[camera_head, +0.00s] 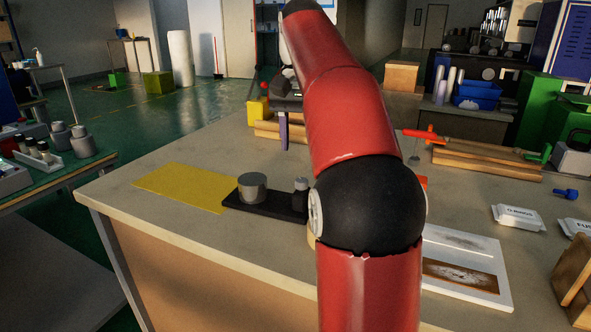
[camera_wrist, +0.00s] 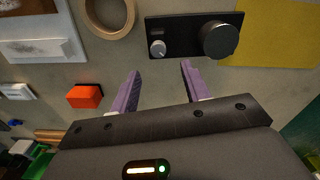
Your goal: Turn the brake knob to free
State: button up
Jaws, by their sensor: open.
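A black plate (camera_head: 270,206) lies on the bench and carries a large grey round knob (camera_head: 252,186) and a small grey knob (camera_head: 301,186). Both also show in the wrist view, the large knob (camera_wrist: 220,38) on the right and the small knob (camera_wrist: 157,48) on the left. I cannot tell which is the brake knob, and no labels are readable. My gripper (camera_wrist: 160,78) is open, its two purple fingers apart and empty, below the plate in the wrist view and touching neither knob. In the head view my arm partly hides the plate's right end.
A yellow mat (camera_head: 182,186) lies left of the plate. A tan ring (camera_wrist: 108,14), an orange block (camera_wrist: 86,96) and a white board (camera_head: 470,285) are on the other side. Wooden rails with red and green clamps (camera_head: 485,158) lie farther right.

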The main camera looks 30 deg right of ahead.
aim_at(302, 180)
jog(key=shift+s+f, duration=0.15)
jog(key=shift+f, duration=0.05)
notch_tip(302, 180, down, 7)
jog(key=shift+f, duration=0.15)
jog(key=shift+c, duration=0.5)
jog(key=c, duration=0.9)
